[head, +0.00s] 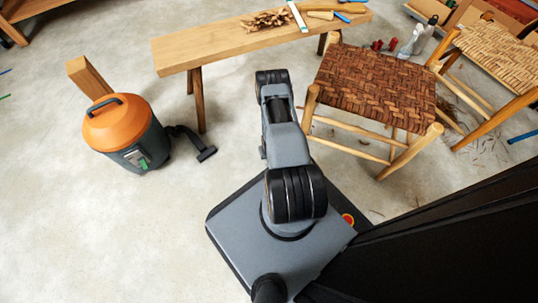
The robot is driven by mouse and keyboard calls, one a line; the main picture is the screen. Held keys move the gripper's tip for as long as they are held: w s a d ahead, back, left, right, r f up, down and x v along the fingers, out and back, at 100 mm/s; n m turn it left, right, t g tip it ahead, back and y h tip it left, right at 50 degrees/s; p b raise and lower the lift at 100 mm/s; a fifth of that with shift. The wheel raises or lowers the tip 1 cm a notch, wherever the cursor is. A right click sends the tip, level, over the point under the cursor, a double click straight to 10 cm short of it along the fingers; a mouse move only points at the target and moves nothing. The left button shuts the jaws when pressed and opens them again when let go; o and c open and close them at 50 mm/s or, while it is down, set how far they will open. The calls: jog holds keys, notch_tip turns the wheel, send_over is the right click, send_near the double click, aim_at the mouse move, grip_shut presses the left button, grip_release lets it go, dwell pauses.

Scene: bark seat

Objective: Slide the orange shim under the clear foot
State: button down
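I cannot make out an orange shim or a clear foot in the head view. A wooden stool with a brown woven bark seat (375,88) stands right of my arm. Its front legs reach the floor, but its far legs are partly hidden, and no shim shows under those I can see. My arm rises from my base and bends away toward the bench. My gripper is not visible; the arm's far joint may hide it.
A wooden bench (225,50) with shavings (267,21) and tools stands at the back. An orange-topped shop vacuum (125,138) stands left, its hose on the floor. A second, paler woven seat (500,55) is at right. The concrete floor (60,220) at lower left is clear.

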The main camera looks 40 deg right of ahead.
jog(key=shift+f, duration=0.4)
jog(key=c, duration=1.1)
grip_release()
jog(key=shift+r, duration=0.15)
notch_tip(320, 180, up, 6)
jog(key=p, duration=0.5)
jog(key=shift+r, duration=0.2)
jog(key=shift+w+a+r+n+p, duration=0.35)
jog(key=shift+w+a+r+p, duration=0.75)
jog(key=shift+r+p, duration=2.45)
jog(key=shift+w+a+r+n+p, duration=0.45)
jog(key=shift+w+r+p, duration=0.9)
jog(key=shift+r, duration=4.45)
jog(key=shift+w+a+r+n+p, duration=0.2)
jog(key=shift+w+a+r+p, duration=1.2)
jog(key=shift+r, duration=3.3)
